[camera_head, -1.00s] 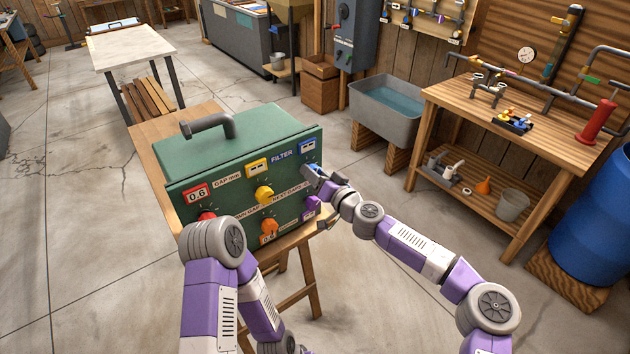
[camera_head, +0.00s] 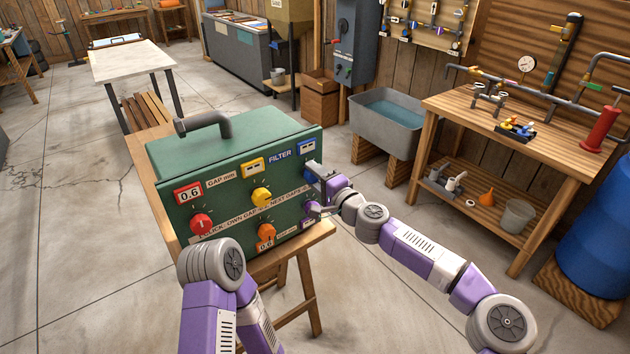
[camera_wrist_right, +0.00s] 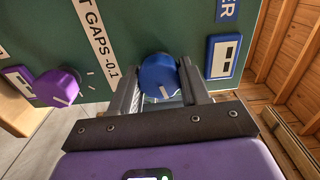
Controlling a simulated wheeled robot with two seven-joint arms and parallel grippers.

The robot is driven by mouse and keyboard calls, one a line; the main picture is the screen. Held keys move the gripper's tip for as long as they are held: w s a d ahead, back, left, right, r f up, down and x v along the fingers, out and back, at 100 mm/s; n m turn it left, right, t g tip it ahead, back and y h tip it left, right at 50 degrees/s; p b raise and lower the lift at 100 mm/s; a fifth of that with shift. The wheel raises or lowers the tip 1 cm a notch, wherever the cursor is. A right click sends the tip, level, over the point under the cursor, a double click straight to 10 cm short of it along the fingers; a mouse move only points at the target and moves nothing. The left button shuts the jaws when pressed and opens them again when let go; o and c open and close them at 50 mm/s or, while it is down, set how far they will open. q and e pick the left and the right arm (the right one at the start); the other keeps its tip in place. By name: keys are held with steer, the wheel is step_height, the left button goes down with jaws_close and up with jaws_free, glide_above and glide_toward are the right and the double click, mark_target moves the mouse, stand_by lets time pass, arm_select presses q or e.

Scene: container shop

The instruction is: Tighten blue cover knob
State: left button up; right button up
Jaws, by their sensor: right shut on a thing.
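The blue knob (camera_head: 310,171) is on the upper right of the green filter box's front panel (camera_head: 229,204), below a blue-framed display. In the right wrist view, the blue knob (camera_wrist_right: 158,75) sits between the two dark fingers, with a white mark on its face. My right gripper (camera_head: 317,190) is at the panel's right edge, shut on the blue knob (camera_wrist_right: 158,75). In the head view the fingers and wrist hide part of the knob. My left arm (camera_head: 212,275) rises in front of the box; its gripper is out of view.
The panel also carries a red knob (camera_head: 201,224), a yellow knob (camera_head: 261,197), an orange knob (camera_head: 266,232) and a purple knob (camera_wrist_right: 57,87) close to my right gripper. The box stands on a wooden stand (camera_head: 283,258). A workbench (camera_head: 490,125) and sink (camera_head: 385,125) are to the right.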

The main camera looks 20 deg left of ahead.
steer(key=shift+m+b, duration=0.35)
steer(key=shift+m, duration=0.85)
steer(key=o, duration=1)
steer(key=shift+o, duration=0.2)
steer(key=v, duration=0.7)
steer(key=shift+s+d, duration=0.2)
steer(key=shift+d, duration=0.05)
